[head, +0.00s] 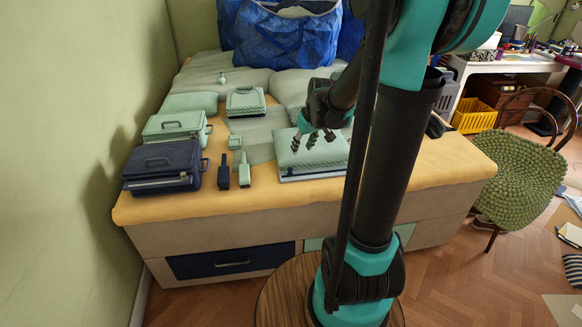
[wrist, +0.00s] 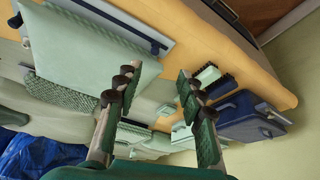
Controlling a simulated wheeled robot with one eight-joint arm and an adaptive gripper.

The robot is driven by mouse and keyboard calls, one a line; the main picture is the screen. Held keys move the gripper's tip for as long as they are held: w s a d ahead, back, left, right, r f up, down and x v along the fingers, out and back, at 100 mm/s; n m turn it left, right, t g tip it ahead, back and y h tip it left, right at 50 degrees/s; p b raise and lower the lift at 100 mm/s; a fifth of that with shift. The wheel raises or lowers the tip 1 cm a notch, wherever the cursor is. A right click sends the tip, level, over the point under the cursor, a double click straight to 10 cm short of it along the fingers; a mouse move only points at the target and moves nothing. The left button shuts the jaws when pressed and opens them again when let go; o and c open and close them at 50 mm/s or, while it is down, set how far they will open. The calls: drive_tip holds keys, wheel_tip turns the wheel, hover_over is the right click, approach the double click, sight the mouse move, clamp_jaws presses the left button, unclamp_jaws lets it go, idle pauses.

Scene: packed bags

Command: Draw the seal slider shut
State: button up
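A flat pale green pouch or case (head: 318,155) lies on the yellow-edged bed top, with a grey rail (head: 314,176) along its front edge. In the wrist view the pale green case (wrist: 85,42) fills the upper left, and its rail (wrist: 118,22) runs along its upper right side. A small dark piece (wrist: 155,48) at the rail's right end may be the seal slider; I cannot tell for sure. My gripper (head: 312,140) hangs above the case; in the wrist view my gripper (wrist: 158,75) is open, with nothing between its fingers.
A blue bag (head: 285,38) stands behind. A green chair (head: 515,170) is at the right.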

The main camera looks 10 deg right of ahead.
sight(290, 169)
drive_tip(key=shift+n, duration=0.3)
drive_tip(key=w+x, duration=0.1)
drive_tip(key=x, duration=1.1)
drive_tip(key=w+r+x, duration=0.1)
drive_tip(key=x, duration=0.5)
drive_tip(key=shift+w+a+f, duration=0.1)
drive_tip(key=shift+w, duration=0.3)
clamp_jaws()
